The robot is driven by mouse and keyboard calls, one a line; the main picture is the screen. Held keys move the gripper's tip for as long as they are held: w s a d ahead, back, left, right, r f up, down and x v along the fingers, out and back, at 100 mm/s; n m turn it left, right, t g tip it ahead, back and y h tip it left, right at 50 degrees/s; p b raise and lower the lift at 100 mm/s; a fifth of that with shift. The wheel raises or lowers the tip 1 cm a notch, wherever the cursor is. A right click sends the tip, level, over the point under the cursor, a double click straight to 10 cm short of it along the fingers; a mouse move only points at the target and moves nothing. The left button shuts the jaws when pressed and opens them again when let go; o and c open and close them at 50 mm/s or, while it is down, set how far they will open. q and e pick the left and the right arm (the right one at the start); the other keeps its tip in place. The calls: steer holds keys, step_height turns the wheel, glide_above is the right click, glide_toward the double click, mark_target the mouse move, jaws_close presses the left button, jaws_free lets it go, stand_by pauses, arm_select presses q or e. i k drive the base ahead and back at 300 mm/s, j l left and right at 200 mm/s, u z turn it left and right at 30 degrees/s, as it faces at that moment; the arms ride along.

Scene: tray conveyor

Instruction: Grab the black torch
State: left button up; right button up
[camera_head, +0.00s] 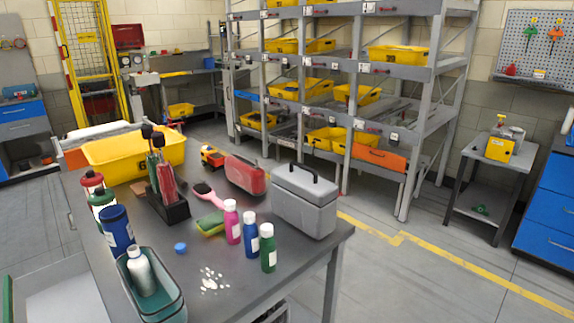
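I cannot make out a separate black torch for sure on the grey table (298,250). The dark items there are a black holder (172,212) and the upright red-and-black tools (166,180) in it, whose dark round tops point up. I cannot tell whether either of these is a torch. Neither of my grippers is in view.
Around the holder are a yellow bin (130,172), a red case (246,176), a grey toolbox (304,212), a pink brush (207,192), a sponge (210,224) and several bottles. A teal container (174,306) holds a white bottle (141,274). Shelving (445,110) stands behind.

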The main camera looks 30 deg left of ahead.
mark_target(182, 183)
steer(key=i+l+z, duration=0.25)
steer(key=i, duration=0.9)
steer(key=i+l+z, duration=0.2)
steer(key=i, duration=0.95)
steer(key=i+j+u, duration=0.1)
steer(key=i+u, duration=0.35)
steer(key=i+l+u, duration=0.1)
steer(key=i+u, duration=0.3)
steer(key=i+l+u, duration=0.25)
steer(key=i+u, duration=0.2)
steer(key=i+j+u, duration=0.15)
steer(key=u, duration=0.3)
steer(key=i+u, duration=0.55)
steer(key=u, duration=0.3)
steer(key=i+u, duration=0.25)
steer(key=u, duration=0.2)
steer(key=i+l+u, duration=0.2)
steer(key=u, duration=0.2)
steer(key=i+l+u, duration=0.2)
steer(key=u, duration=0.25)
